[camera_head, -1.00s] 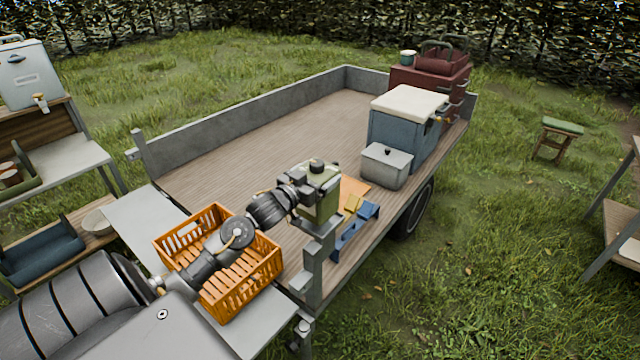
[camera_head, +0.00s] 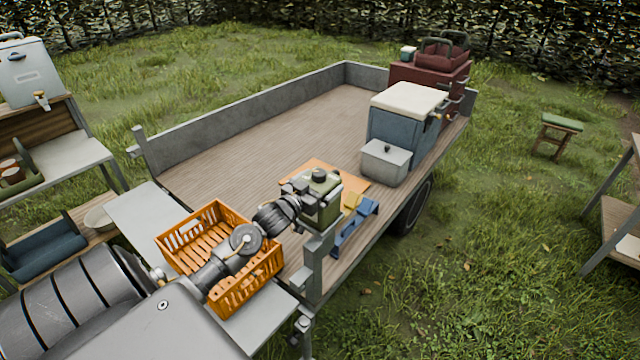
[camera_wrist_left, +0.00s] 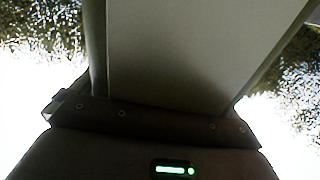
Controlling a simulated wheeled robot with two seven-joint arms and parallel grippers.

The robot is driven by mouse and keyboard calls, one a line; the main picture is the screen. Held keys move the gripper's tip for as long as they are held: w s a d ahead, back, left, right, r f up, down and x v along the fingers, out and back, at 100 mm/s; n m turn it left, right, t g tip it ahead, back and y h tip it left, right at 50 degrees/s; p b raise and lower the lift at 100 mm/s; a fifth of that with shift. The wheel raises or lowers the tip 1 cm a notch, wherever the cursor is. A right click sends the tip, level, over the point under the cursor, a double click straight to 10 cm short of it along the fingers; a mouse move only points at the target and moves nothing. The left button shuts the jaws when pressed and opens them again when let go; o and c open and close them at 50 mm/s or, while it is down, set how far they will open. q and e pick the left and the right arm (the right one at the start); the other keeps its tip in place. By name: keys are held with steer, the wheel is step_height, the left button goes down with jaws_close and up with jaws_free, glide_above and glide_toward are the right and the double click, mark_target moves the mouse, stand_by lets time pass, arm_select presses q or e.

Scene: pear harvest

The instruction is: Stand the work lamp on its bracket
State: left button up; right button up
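A boxy olive-green thing with a dark cap on top, which I take for the work lamp (camera_head: 322,207), is at the near right corner of the trailer. My left gripper (camera_head: 298,192) reaches it from the left and appears shut on its side. The fingertips are partly hidden. The lamp overlaps the top of the grey corner post (camera_head: 313,270); I cannot tell whether they touch. I cannot make out a separate bracket. In the left wrist view a pale grey surface (camera_wrist_left: 170,50) fills the upper middle. My right gripper is not in view.
An orange slatted crate (camera_head: 185,240) stands below my left arm. A blue cooler (camera_head: 395,135) and grey box (camera_head: 385,163) stand farther right. The trailer's middle deck (camera_head: 260,130) is clear.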

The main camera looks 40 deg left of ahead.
arm_select(q)
steer(key=shift+r, duration=0.1)
steer(key=s+b, duration=0.3)
steer(key=s, duration=0.9)
steer(key=shift+d, duration=0.15)
